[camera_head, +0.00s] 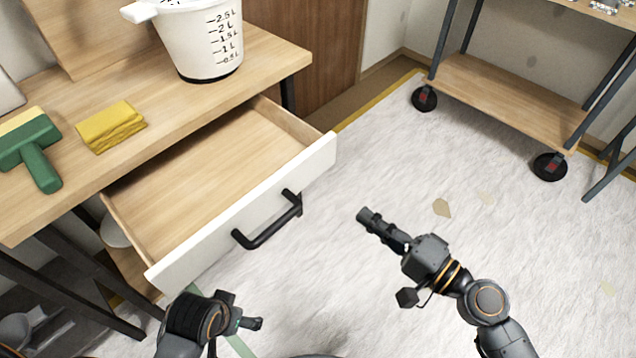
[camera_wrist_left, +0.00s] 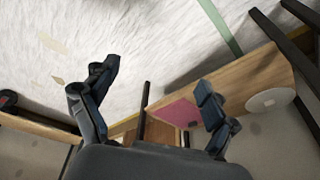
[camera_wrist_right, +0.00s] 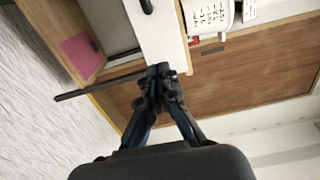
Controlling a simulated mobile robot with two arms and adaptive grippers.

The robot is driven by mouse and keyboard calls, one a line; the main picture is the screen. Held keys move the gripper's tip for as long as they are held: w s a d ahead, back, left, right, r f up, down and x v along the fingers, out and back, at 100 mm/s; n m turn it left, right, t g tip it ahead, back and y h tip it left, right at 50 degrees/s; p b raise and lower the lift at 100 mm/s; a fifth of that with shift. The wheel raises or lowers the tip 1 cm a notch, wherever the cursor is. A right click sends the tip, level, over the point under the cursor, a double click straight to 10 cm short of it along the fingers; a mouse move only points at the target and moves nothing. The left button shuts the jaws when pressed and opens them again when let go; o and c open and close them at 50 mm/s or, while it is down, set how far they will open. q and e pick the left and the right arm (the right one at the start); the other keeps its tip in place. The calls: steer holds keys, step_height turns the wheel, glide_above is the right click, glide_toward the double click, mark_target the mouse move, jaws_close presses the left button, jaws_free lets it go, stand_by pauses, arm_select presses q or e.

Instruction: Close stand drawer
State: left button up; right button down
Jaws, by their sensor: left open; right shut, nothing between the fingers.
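The stand drawer (camera_head: 215,185) is pulled out from under the wooden worktop, and its inside looks empty. Its white front (camera_head: 245,215) carries a black bar handle (camera_head: 268,222). My right gripper (camera_head: 368,218) is shut and empty, to the right of the drawer front and apart from it. In the right wrist view its fingertips (camera_wrist_right: 160,75) are together, with the white drawer front (camera_wrist_right: 165,30) beyond them. My left gripper (camera_head: 250,323) is below the near end of the drawer front. In the left wrist view its fingers (camera_wrist_left: 155,88) are spread with nothing between them.
The worktop (camera_head: 165,75) holds a white measuring bucket (camera_head: 205,40), a folded yellow cloth (camera_head: 110,126) and a green-handled brush (camera_head: 35,150). A wheeled shelf cart (camera_head: 510,95) stands at the back right. The pale floor right of the drawer is clear apart from small scraps.

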mark_target(307, 173)
steer(key=p+x, duration=0.3)
steer(key=x, duration=0.9)
steer(key=shift+w+a, duration=0.2)
steer(key=shift+w, duration=0.05)
arm_select(q)
step_height(307, 173, down, 11)
steer(key=s, duration=0.1)
steer(key=shift+s+g, duration=0.25)
steer(key=shift+g, duration=0.05)
arm_select(e)
steer(key=shift+w+a, duration=0.2)
steer(key=shift+a, duration=0.05)
